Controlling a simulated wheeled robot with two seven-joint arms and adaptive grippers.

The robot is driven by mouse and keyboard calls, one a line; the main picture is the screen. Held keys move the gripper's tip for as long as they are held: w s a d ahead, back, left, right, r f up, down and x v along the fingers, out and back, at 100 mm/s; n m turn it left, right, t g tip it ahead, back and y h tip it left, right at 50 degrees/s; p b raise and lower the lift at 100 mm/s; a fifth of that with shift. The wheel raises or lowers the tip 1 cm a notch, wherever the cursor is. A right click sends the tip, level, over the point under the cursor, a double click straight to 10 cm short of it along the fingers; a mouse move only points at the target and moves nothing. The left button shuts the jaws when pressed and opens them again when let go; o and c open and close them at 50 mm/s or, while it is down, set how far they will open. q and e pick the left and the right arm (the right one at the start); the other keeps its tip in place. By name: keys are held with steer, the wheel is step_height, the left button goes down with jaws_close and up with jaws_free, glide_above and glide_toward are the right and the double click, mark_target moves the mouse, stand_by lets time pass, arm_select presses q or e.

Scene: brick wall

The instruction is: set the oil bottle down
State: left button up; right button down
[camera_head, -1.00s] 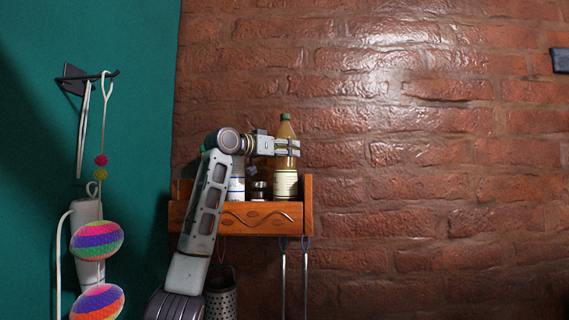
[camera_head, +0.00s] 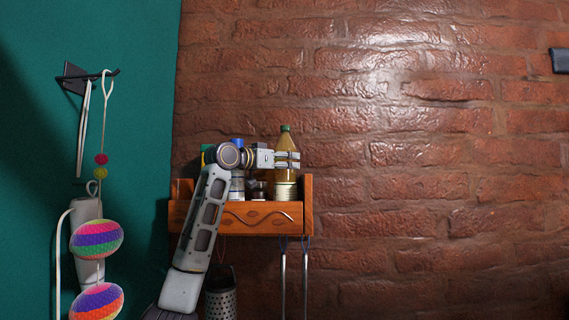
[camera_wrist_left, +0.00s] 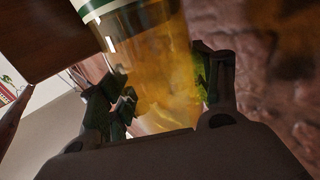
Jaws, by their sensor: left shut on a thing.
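The oil bottle (camera_head: 285,143) is upright, with a green cap, yellow-brown oil and a pale label. It stands at the right end of the wooden wall shelf (camera_head: 250,221), its lower part hidden behind the shelf's front board. I cannot see whether its base touches the shelf floor. My left gripper (camera_head: 288,160) is shut on the bottle's middle, above the label. In the left wrist view the bottle (camera_wrist_left: 155,65) lies between the two fingers (camera_wrist_left: 165,95). My right gripper is not in view.
Small jars (camera_head: 257,190) and a blue-capped container (camera_head: 238,143) stand on the shelf left of the bottle, partly behind my arm. The shelf's right side panel (camera_head: 308,200) is close to the bottle. A grater (camera_head: 221,297) and utensils hang below.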

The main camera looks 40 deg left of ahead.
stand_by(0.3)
arm_select(q)
steer(key=o, duration=1.3)
steer(key=shift+f, duration=0.1)
steer(key=o, duration=0.5)
steer(key=shift+c, duration=0.2)
steer(key=shift+r, duration=0.2)
steer(key=s+b, duration=0.2)
steer(key=s, duration=0.5)
steer(key=shift+s+a+b, duration=0.25)
steer(key=shift+s+b, duration=0.05)
